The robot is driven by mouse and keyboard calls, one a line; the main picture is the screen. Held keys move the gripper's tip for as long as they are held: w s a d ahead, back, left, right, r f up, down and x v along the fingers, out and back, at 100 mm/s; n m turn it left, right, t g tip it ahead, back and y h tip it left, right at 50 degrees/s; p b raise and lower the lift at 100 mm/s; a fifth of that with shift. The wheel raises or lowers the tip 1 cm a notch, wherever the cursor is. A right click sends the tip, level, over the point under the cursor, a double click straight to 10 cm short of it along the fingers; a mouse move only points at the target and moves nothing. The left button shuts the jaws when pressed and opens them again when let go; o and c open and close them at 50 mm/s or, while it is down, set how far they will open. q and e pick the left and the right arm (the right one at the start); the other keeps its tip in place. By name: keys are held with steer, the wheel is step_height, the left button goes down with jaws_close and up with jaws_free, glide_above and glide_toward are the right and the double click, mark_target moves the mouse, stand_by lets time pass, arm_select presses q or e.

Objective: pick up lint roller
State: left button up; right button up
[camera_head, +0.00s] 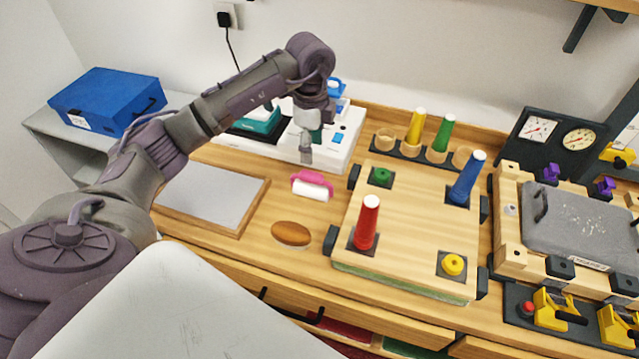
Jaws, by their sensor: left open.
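The lint roller (311,187) lies on the wooden counter, with a pink handle frame and a white roll. It is between the grey framed panel and the board with coloured pegs. My left gripper (306,155) hangs just above and behind it, pointing down, apart from it. The left gripper is open and looks empty, though its fingers are small and partly blurred here. My right gripper is not in view.
A brown oval brush-like object (291,233) lies in front of the roller. The board (410,215) with red, blue, green and yellow pegs stands to the right. A white machine (343,140) is behind my gripper. The grey panel (210,197) lies to the left.

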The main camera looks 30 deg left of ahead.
mark_target(312, 174)
arm_select(q)
steer(key=f, duration=0.4)
steer(key=shift+s+a+f+p, duration=0.2)
steer(key=shift+s+p, duration=0.1)
steer(key=shift+p, duration=0.1)
steer(key=shift+w+d+f, duration=0.1)
steer(key=shift+f, duration=0.45)
step_height(312, 174, down, 2)
steer(key=shift+d+p, duration=0.15)
steer(key=shift+p, duration=0.85)
step_height(312, 174, down, 2)
steer(key=shift+f, duration=0.45)
jaws_close()
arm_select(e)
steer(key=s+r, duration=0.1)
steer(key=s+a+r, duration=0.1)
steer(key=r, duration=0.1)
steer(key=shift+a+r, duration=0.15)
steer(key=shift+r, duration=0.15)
